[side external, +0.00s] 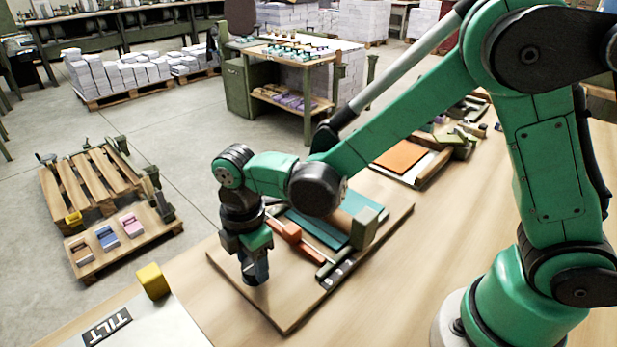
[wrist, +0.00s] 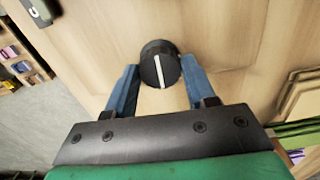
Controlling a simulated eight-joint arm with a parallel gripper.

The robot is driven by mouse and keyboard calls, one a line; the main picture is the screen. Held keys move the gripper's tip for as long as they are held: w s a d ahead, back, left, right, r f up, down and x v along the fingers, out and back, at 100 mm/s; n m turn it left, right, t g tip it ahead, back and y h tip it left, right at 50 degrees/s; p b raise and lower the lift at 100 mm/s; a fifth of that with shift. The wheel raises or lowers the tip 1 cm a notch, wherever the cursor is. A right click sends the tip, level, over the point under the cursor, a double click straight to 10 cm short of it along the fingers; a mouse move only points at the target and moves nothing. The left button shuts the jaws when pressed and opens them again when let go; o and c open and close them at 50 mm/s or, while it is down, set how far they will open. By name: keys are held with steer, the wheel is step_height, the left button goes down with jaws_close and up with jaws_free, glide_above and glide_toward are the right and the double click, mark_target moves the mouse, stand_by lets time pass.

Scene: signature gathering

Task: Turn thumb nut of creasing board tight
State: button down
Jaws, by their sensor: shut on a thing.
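The thumb nut is a round black knob (wrist: 160,64) with a white line across its top, seen in the wrist view. The line runs nearly straight up and down in that picture. My gripper (wrist: 159,83) has its two blue fingers on either side of the knob, shut on it. In the side external view my gripper (side external: 256,272) points down at the near left part of the wooden creasing board (side external: 287,312). The knob is mostly hidden there behind the fingers.
An orange-handled tool (side external: 288,231), a teal sheet (side external: 322,232) and a greenish block (side external: 364,228) are on the board to the right of my gripper. A yellow block (side external: 152,281) and a TILT sign (side external: 107,326) lie left of the board. The board's near corner is clear.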

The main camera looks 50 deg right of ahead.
steer(key=m, duration=0.4)
steer(key=shift+m, duration=0.3)
steer(key=m, duration=0.4)
steer(key=shift+m, duration=0.3)
steer(key=m, duration=0.4)
steer(key=shift+m, duration=2)
steer(key=shift+c, duration=1.4)
jaws_free()
steer(key=shift+r, duration=0.1)
